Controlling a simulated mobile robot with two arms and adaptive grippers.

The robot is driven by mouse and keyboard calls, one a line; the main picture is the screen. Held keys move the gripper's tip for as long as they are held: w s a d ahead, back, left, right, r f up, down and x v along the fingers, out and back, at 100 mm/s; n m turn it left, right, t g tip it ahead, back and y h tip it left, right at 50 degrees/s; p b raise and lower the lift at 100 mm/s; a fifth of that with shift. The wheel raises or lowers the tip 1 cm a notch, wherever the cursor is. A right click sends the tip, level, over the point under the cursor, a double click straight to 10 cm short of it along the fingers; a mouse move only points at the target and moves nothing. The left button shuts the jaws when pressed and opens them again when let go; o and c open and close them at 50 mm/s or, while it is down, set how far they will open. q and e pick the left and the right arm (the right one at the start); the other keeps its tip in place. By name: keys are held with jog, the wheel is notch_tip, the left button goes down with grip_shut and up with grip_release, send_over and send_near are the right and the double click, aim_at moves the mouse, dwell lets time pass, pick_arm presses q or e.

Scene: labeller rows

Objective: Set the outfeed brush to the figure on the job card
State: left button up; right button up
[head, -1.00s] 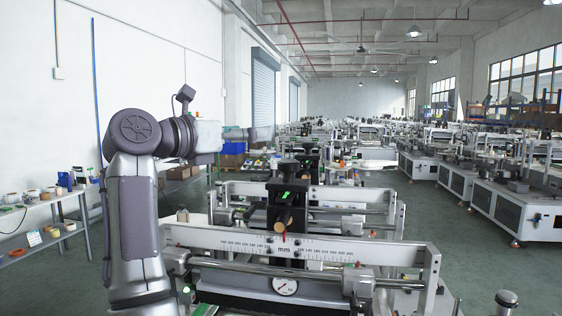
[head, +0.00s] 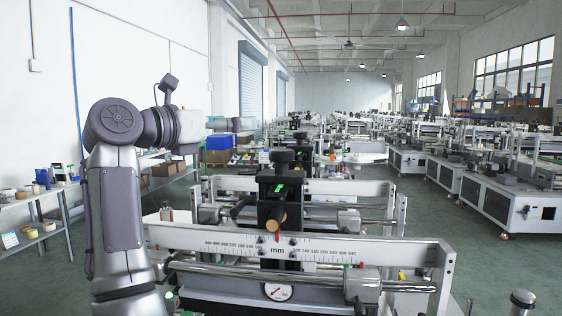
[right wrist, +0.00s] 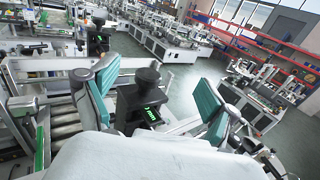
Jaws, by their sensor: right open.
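A white machine with an mm scale beam (head: 330,250) stands in front of me in the head view. A dark clamp block with a black knob (head: 282,157) and a small green display (head: 281,188) sits above the beam, with a red pointer at the scale. A round dial gauge (head: 278,291) is below. In the right wrist view, my right gripper (right wrist: 153,97) is open, its teal-padded fingers apart on either side of a black knob (right wrist: 148,82) with a lit green display (right wrist: 151,115), whose figure is unreadable. My left arm shows, but its gripper's state is unclear. No job card can be made out.
Similar machines stand in rows behind and to the right (head: 500,190). A side table (head: 40,203) with rolls and small items runs along the left wall. Blue and brown boxes (head: 219,142) are further back. Grey floor between the rows is clear.

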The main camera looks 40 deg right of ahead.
jog(key=b, duration=0.5)
send_near(274, 155)
jog(key=r, duration=0.1)
jog(key=shift+b, duration=0.5)
jog(key=d+p, duration=0.1)
jog(key=d, duration=0.3)
jog(key=w+d+p, duration=0.1)
jog(key=d, duration=0.3)
jog(key=d+f+p, duration=0.1)
jog(key=d, duration=0.4)
jog(key=shift+w, duration=0.3)
jog(key=shift+a, duration=0.1)
jog(key=c, duration=1.1)
jog(key=shift+f+n+t+b, duration=0.2)
jog(key=shift+n+t+b, duration=0.3)
jog(key=shift+t+b, duration=0.4)
jog(key=shift+c, duration=0.2)
jog(key=shift+r+t, duration=0.1)
jog(key=shift+t, duration=0.2)
jog(key=shift+r+n, duration=0.15)
jog(key=shift+n, duration=0.15)
